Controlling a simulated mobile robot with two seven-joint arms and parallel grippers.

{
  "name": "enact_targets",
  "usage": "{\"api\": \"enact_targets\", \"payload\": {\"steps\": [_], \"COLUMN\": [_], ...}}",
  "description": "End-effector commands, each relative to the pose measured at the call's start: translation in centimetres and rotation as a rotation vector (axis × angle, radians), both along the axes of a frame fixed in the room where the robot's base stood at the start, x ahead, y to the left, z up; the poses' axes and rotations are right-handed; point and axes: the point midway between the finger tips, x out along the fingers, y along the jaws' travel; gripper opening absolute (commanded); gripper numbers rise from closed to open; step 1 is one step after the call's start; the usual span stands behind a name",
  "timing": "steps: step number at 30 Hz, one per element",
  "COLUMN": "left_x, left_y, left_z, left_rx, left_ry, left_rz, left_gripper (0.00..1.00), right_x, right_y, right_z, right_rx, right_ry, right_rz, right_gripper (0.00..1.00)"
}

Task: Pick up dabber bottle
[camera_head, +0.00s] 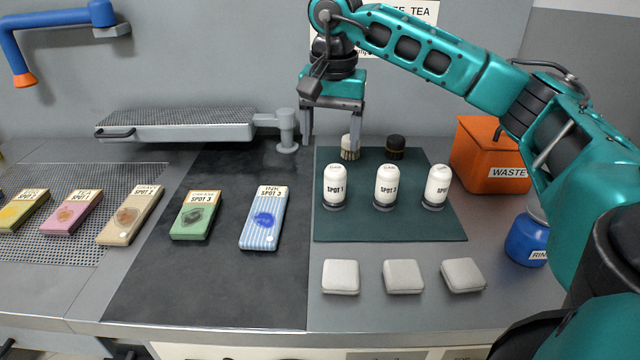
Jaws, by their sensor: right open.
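Three white dabber bottles with dark bases stand upright in a row on a dark green mat (390,224). The left bottle (337,186) reads SPOT 1. The middle bottle (386,187) also has a SPOT label. The right bottle (437,187) has a label partly turned away. My right gripper (334,140) is open and empty, pointing down above the back left of the mat, behind the left bottle in the picture. A light brush (350,148) shows beside its right finger. My left gripper is not in view.
A dark brush (395,147) stands at the mat's back. An orange WASTE bin (487,155) and a blue container (527,240) stand right. White pads (403,276) lie in front. Labelled fabric swatches (264,219) lie left. A grey padded board (180,124) stands behind.

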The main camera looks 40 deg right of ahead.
Motion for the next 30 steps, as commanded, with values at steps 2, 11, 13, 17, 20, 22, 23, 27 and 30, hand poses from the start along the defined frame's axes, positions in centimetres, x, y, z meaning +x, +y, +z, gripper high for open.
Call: {"api": "enact_targets", "payload": {"steps": [2,11,13,17,20,22,23,27,30], "left_x": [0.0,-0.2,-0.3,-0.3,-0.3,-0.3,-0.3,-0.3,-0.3], "left_y": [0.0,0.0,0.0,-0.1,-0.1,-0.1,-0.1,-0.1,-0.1], "left_z": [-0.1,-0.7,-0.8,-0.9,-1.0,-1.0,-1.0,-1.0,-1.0], "left_rx": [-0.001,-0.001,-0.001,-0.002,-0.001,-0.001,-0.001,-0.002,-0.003], "left_ry": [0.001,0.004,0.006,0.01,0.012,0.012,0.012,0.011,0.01], "left_rz": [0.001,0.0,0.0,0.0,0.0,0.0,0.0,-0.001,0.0], "left_gripper": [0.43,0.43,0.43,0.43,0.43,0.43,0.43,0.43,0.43], "right_x": [-0.3,-0.1,0.0,0.1,0.2,0.2,0.2,0.2,0.3], "right_y": [-1.2,-2.0,-2.1,-2.1,-2.1,-2.1,-2.0,-1.9,-2.0], "right_z": [0.5,-4.0,-5.1,-6.5,-7.0,-7.8,-8.2,-10.4,-11.5], "right_rx": [-0.037,-0.051,-0.051,-0.049,-0.048,-0.048,-0.048,-0.049,-0.048], "right_ry": [0.001,0.008,0.006,0.005,0.004,0.006,0.006,0.006,0.005], "right_rz": [-0.003,-0.001,-0.001,-0.001,-0.001,-0.001,-0.001,-0.002,-0.003], "right_gripper": [0.74,0.74,0.74,0.74,0.74,0.74,0.74,0.74,0.74]}}
